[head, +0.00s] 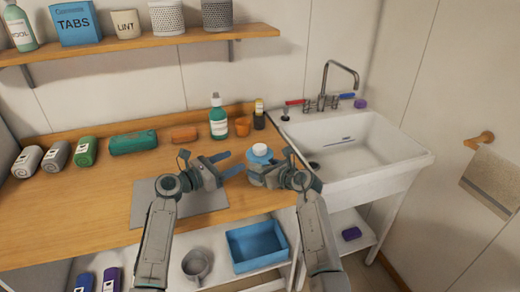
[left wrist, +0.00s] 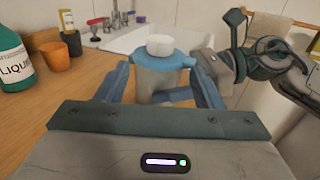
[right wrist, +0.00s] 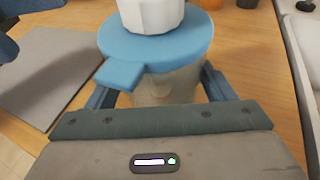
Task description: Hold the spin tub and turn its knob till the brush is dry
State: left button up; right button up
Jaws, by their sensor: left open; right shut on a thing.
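The spin tub (head: 260,160) has a blue lid with a side tab and a white knob (head: 260,148) on top. It is upright near the counter's right end. Its clear, greyish body (right wrist: 165,87) shows in the right wrist view. My right gripper (head: 262,176) is shut on the tub's body from the near right side. My left gripper (head: 232,164) is open and empty just left of the tub, its fingers pointing towards it. The left wrist view shows the knob (left wrist: 160,45) beyond and between those fingers. I cannot make out the brush.
A grey mat (head: 205,199) lies under my left arm. The white sink (head: 400,160) is to the right.

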aim_at(254, 152)
pick_arm(q)
jog(key=x, duration=1.1)
jog(key=shift+w+d, duration=0.2)
jog(key=shift+d, duration=0.15)
